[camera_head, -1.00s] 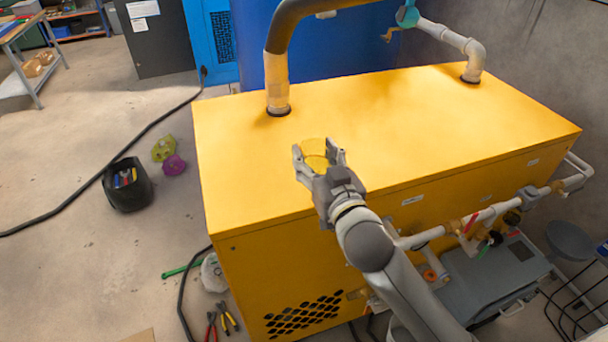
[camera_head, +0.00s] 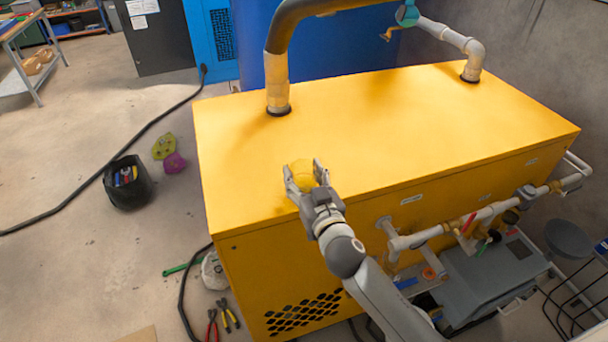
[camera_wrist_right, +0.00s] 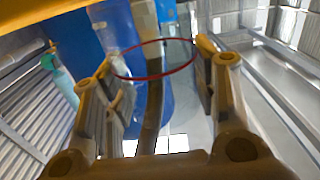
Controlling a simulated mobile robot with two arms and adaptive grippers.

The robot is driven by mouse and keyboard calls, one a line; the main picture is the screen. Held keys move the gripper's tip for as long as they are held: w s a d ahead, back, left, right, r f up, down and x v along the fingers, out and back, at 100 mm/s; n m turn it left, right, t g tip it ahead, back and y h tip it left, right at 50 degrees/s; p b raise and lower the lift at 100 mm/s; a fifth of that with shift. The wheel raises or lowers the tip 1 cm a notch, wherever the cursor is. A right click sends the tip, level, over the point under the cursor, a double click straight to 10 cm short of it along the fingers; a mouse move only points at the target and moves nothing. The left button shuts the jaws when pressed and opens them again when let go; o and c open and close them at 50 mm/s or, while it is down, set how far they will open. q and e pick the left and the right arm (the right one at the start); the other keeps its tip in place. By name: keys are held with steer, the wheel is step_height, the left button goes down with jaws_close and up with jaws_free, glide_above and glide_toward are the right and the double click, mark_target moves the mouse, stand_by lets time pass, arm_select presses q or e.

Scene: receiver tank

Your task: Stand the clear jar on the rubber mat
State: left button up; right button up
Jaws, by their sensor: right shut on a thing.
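The clear jar (camera_head: 302,172) is between the fingers of my right gripper (camera_head: 305,176), over the front left part of the yellow cabinet top. The yellow shows through it. My right gripper is shut on it. In the right wrist view, the jar (camera_wrist_right: 172,90) is see-through with a thin red ring, between the two fingers of the right gripper (camera_wrist_right: 155,85). I cannot tell whether the jar touches the cabinet top. I cannot make out a rubber mat in either view. My left gripper is not in view.
The yellow cabinet (camera_head: 400,120) has a mostly bare top. A thick grey pipe (camera_head: 280,50) and a pale pipe (camera_head: 450,40) rise at its back. White piping (camera_head: 470,220) runs along its front. A black tool bin (camera_head: 128,185) stands on the floor at left.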

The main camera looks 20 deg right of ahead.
steer(key=shift+f, duration=0.2)
steer(key=o, duration=1)
steer(key=shift+r, duration=0.1)
steer(key=shift+o, duration=0.3)
steer(key=shift+r, duration=0.2)
steer(key=s+b, duration=0.3)
steer(key=s, duration=0.9)
steer(key=shift+d, duration=0.2)
